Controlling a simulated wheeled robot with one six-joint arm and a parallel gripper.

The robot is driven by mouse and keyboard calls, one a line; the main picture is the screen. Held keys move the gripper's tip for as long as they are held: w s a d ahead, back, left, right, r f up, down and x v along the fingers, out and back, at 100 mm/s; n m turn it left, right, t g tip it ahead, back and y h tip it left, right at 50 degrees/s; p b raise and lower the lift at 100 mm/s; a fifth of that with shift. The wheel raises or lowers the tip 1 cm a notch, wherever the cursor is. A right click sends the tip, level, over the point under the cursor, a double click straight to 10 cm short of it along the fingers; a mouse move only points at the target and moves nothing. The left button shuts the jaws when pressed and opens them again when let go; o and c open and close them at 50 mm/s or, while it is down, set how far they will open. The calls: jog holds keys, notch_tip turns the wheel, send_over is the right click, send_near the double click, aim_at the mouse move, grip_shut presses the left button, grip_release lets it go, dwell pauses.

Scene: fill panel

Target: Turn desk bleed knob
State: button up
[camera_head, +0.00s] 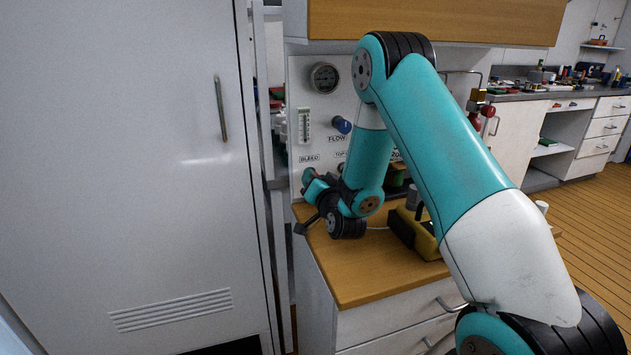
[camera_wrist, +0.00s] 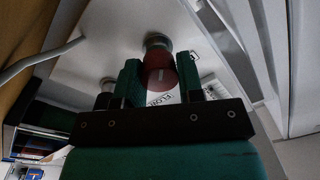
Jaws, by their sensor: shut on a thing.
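The bleed knob (camera_wrist: 159,76) is a dark red cap on a grey round base, standing out from the white panel (camera_head: 320,107). In the wrist view it sits between the two green fingers of my gripper (camera_wrist: 160,64), which is shut on it. In the head view my gripper (camera_head: 308,184) is at the panel's lower left, just under the BLEED label (camera_head: 309,158). The knob is hidden there by the gripper and wrist, and its turn angle is hard to read.
A blue knob (camera_head: 342,125) with a FLOW label, a round gauge (camera_head: 324,77) and a vertical scale (camera_head: 304,126) are on the panel. A wooden desk top (camera_head: 368,275) lies below, with a yellow-black device (camera_head: 425,241). A tall grey cabinet (camera_head: 120,150) stands close on the left.

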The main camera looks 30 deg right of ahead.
jog(key=o, duration=0.9)
